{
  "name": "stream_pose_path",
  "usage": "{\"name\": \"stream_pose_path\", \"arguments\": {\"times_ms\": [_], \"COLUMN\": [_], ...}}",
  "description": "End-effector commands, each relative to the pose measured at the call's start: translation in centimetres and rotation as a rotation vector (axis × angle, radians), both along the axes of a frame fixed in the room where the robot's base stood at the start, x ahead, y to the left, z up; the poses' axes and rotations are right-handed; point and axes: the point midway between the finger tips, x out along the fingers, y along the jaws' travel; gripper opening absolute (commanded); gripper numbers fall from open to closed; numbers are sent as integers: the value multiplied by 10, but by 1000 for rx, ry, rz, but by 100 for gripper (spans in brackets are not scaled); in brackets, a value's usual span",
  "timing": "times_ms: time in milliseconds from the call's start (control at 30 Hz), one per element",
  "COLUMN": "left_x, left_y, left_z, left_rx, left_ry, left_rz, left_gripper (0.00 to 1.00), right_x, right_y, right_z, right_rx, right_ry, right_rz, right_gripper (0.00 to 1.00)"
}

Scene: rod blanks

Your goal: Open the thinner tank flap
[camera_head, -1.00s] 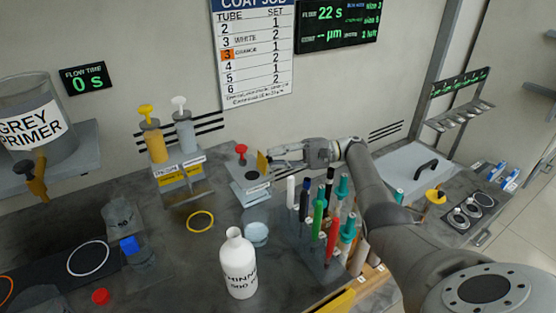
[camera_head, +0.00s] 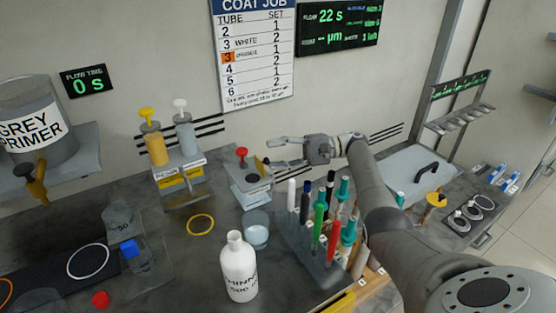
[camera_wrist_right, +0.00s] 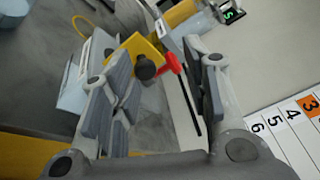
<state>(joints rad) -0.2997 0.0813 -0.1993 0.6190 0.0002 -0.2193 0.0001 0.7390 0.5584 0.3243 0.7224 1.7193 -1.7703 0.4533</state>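A small grey tank (camera_head: 249,189) with a red knob (camera_head: 242,152) stands on the bench near the back wall. Its narrow yellow flap (camera_head: 261,166) is on the side facing my right gripper. In the right wrist view the flap (camera_wrist_right: 138,46) carries a dark round knob (camera_wrist_right: 145,68), seen between the finger lines, with the red knob just beyond. My right gripper (camera_head: 273,154) is open and empty, its fingers pointing left at the flap. I cannot tell whether they touch it. My left gripper is not in view.
A white thinner bottle (camera_head: 238,268), a clear cup (camera_head: 256,235) and a rack of coloured rods (camera_head: 320,258) stand in front of the tank. Two pump bottles (camera_head: 155,147) stand to its left. A yellow ring (camera_head: 200,224) lies on the bench.

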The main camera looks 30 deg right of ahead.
Motion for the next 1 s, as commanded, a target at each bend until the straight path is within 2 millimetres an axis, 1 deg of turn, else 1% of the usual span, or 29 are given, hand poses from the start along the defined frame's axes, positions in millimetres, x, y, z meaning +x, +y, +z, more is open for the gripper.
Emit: {"name": "stream_pose_path", "arguments": {"times_ms": [33,200,300,400,533,833,933,1000], "left_x": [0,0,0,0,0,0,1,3], "left_y": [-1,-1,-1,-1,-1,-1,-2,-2], "left_z": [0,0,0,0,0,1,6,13], "left_rx": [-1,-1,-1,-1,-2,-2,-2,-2], "left_ry": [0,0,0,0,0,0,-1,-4], "left_rz": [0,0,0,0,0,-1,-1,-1], "left_gripper": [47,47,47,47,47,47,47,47], "right_x": [1,1,1,1,1,1,2,3], "right_y": [-1,-1,-1,-1,-1,-1,-1,0], "right_z": [14,47,62,72,77,78,79,81], "right_rx": [-1,-1,-1,0,1,1,-2,-5], "right_ry": [-12,-11,-9,-8,-5,-5,1,9], "right_rz": [-4,-4,-3,-3,-3,-3,-7,-12], "right_gripper": [41,41,41,41,41,40,40,40]}}
